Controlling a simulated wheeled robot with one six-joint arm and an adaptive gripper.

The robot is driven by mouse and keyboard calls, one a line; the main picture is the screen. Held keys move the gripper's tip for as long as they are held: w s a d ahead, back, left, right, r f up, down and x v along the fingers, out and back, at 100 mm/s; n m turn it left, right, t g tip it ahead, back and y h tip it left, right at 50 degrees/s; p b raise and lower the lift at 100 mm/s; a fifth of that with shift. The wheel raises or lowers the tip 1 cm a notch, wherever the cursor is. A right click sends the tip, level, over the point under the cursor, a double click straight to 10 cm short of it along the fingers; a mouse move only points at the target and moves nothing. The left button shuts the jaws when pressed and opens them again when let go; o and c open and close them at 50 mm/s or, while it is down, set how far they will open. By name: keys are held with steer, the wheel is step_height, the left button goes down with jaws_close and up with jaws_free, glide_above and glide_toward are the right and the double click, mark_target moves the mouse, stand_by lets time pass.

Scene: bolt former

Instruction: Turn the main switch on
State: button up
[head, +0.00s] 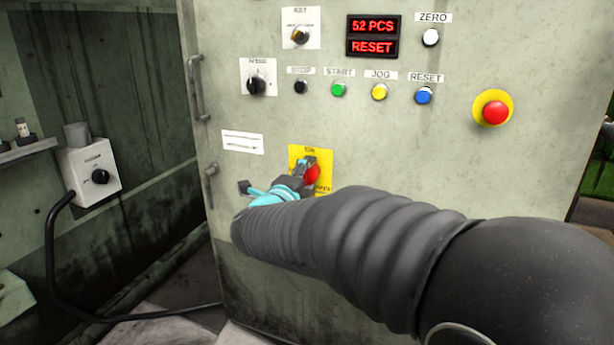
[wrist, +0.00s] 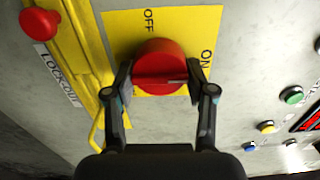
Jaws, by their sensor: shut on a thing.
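The main switch is a round red knob (head: 313,174) on a yellow plate (head: 297,150) low on the machine's front panel. In the wrist view the red knob (wrist: 160,62) sits on the yellow plate (wrist: 118,24), marked OFF at the top and ON at the right. A small pale mark shows on the knob's lower right part. My gripper (wrist: 160,82) has one finger on each side of the knob and is shut on it. In the head view my gripper (head: 301,174) partly hides the knob and plate.
A yellow bar (wrist: 75,50) with a smaller red knob (wrist: 39,22) and a LOCK-OUT label stands beside the plate. Above are several push buttons, a red display (head: 372,37) and a red emergency button (head: 495,111). A door handle (head: 196,88) is at left.

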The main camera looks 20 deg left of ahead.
steer(key=o, duration=1.1)
steer(key=shift+o, duration=0.2)
steer(key=shift+s, duration=0.1)
steer(key=s, duration=1.1)
steer(key=shift+s+a, duration=0.4)
steer(key=shift+a, duration=0.05)
steer(key=shift+a, duration=0.1)
